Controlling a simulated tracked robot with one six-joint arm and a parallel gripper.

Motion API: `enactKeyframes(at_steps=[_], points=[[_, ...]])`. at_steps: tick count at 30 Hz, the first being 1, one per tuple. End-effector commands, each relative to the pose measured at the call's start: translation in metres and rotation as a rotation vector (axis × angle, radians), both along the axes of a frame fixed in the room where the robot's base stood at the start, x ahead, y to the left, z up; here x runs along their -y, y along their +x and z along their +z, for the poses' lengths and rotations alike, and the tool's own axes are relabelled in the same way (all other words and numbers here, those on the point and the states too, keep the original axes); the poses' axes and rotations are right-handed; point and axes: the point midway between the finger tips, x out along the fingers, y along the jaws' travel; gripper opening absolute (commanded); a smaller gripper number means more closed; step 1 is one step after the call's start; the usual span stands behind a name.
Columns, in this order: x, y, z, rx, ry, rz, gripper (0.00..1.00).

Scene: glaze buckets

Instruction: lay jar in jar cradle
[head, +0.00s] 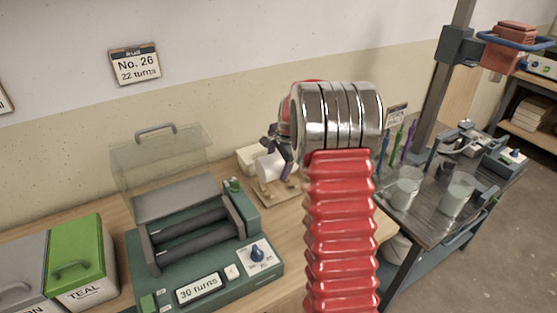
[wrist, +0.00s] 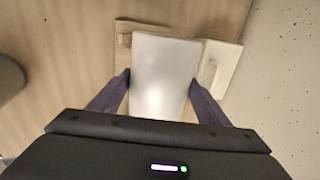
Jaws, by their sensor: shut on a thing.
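The white jar (head: 268,167) is held tilted between the dark fingers of my gripper (head: 284,155). In the wrist view the pale jar (wrist: 165,75) fills the space between both fingertips of my gripper (wrist: 160,90). A low wooden stand, which looks like the jar cradle (head: 284,193), lies on the bench under the jar. A part of it (wrist: 126,40) shows beside and behind the jar in the wrist view. My red bellows arm hides the stand's right side. I cannot tell whether the jar touches it.
A green roller machine (head: 210,267) with two dark rollers and a raised clear lid (head: 160,155) stands left of the stand. A cream block (head: 248,157) sits behind the jar. A green TEAL bucket (head: 80,262) is at far left. A metal cart (head: 430,213) holds glass beakers at right.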

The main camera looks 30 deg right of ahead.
Motion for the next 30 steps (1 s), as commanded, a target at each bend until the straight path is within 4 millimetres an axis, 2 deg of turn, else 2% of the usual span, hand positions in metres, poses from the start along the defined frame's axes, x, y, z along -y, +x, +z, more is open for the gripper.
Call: enactKeyframes(at_steps=[30], points=[[0.0, 0.001, -0.052, 0.004, -0.002, 0.002, 0.34]])
